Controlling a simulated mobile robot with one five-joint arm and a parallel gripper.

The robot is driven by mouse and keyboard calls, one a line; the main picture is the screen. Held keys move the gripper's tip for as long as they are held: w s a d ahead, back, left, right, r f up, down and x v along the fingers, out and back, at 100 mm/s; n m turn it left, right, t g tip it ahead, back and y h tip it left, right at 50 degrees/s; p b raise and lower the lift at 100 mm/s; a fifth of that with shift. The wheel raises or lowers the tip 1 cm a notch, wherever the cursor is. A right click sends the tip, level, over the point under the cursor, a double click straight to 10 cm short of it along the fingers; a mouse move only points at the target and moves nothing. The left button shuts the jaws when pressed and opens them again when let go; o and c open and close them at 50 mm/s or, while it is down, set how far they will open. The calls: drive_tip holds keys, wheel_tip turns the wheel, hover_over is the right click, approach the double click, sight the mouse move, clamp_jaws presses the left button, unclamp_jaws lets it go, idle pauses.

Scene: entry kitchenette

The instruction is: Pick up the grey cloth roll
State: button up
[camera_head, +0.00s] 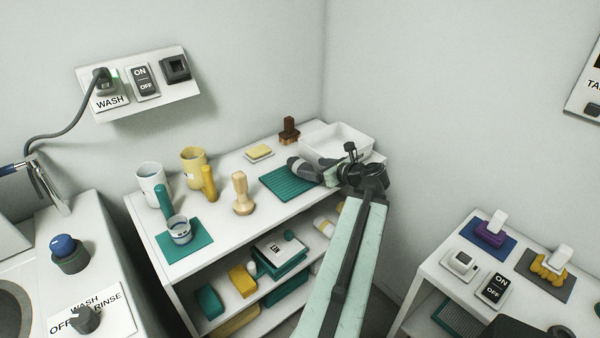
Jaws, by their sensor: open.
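What looks like the grey cloth roll (303,168) lies on the top of the white shelf unit, at the back right edge of the teal ribbed mat (284,186). It is dark grey with a paler middle. My gripper (338,170) is dark and open, just right of the roll and in front of the white tray. The roll's right end is close to the gripper or partly behind it. I cannot tell whether they touch.
A white tray (338,137) stands behind my gripper. A wooden stamp (242,194), a yellow sponge on a dish (259,152), a dark brown stamp (290,130) and mugs (193,166) share the top. The shelf unit's front edge (240,234) is clear. A wall rises close behind.

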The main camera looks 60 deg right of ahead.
sight(298, 165)
drive_tip(key=b+x, duration=0.1)
drive_tip(key=x, duration=0.1)
drive_tip(key=b+x, duration=0.1)
drive_tip(key=x, duration=0.5)
drive_tip(key=shift+w+a+b, duration=0.1)
drive_tip(key=shift+a+b, duration=0.25)
drive_tip(key=shift+b, duration=0.05)
drive_tip(key=shift+r, duration=0.1)
drive_tip(key=c, duration=1.5)
wheel_tip(298, 165, up, 15)
drive_tip(key=p, duration=1.5)
